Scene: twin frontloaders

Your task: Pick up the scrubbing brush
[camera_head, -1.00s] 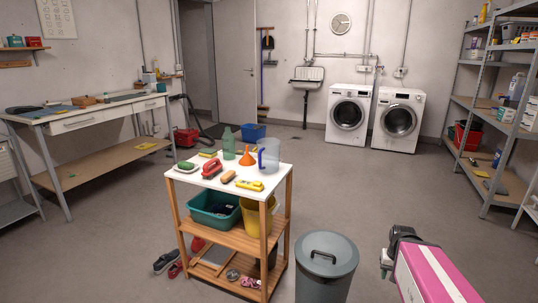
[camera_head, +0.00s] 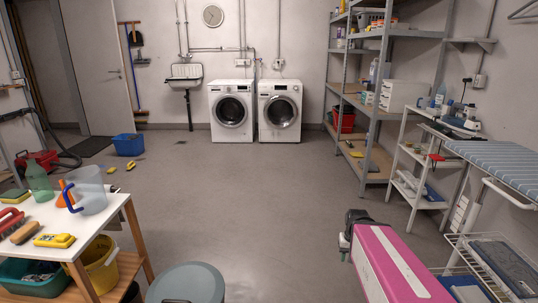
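A red brush with a raised handle (camera_head: 11,219) lies on the white top of a wooden trolley (camera_head: 88,232) at the left edge. A brown, wooden-backed brush (camera_head: 24,233) lies beside it; I cannot tell for sure which is the scrubbing brush. My gripper (camera_head: 346,238) is at the far end of my pink arm, low and right of centre, well apart from the trolley. Its fingers are too small and dark to tell if they are open.
A green bottle (camera_head: 39,182), a clear jug (camera_head: 88,190), an orange funnel (camera_head: 63,192) and a yellow item (camera_head: 54,240) share the trolley top. A grey lidded bin (camera_head: 187,284) stands right of the trolley. Shelves (camera_head: 362,100) line the right. The middle floor is clear.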

